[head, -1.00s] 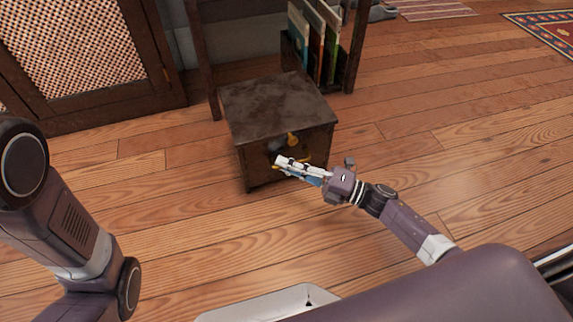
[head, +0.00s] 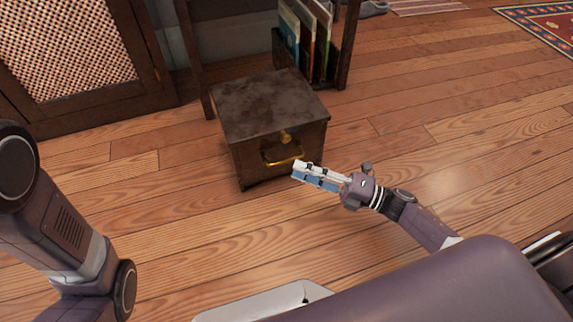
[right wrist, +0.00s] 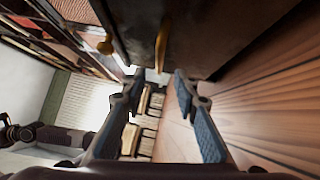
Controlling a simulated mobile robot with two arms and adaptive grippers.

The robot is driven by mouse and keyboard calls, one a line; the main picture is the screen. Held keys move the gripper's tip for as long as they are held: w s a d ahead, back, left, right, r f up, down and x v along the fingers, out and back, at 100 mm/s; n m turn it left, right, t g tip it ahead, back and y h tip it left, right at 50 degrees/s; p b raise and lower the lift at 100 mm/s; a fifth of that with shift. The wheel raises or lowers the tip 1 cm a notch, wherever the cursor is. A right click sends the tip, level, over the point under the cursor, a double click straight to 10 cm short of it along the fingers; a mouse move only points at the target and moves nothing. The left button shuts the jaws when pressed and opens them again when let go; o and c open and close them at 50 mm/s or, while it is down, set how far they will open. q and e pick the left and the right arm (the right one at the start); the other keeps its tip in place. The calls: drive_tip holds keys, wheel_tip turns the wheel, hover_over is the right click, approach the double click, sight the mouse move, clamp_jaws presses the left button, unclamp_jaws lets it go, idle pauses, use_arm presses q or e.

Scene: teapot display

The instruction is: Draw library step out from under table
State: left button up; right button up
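The library step (head: 268,104) is a dark, worn wooden box in the head view, upright on the floor. A brass bail handle (head: 282,157) and a brass knob (head: 285,137) are on its front face. It stands in front of dark upright legs. My right gripper (head: 297,172) is just right of the handle, apart from it and empty. In the right wrist view the fingers (right wrist: 159,76) are spread, with the handle (right wrist: 162,45) ahead of the gap between them. My left arm shows at the left edge, but its gripper is out of view.
A cabinet with a woven panel (head: 75,50) stands at the back left. Thin books or folders (head: 308,40) stand in a dark rack behind the step. Patterned rugs (head: 545,35) lie at the back right.

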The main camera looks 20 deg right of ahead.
drive_tip(key=v, duration=0.5)
drive_tip(key=shift+s+d, duration=0.15)
drive_tip(key=shift+d, duration=0.05)
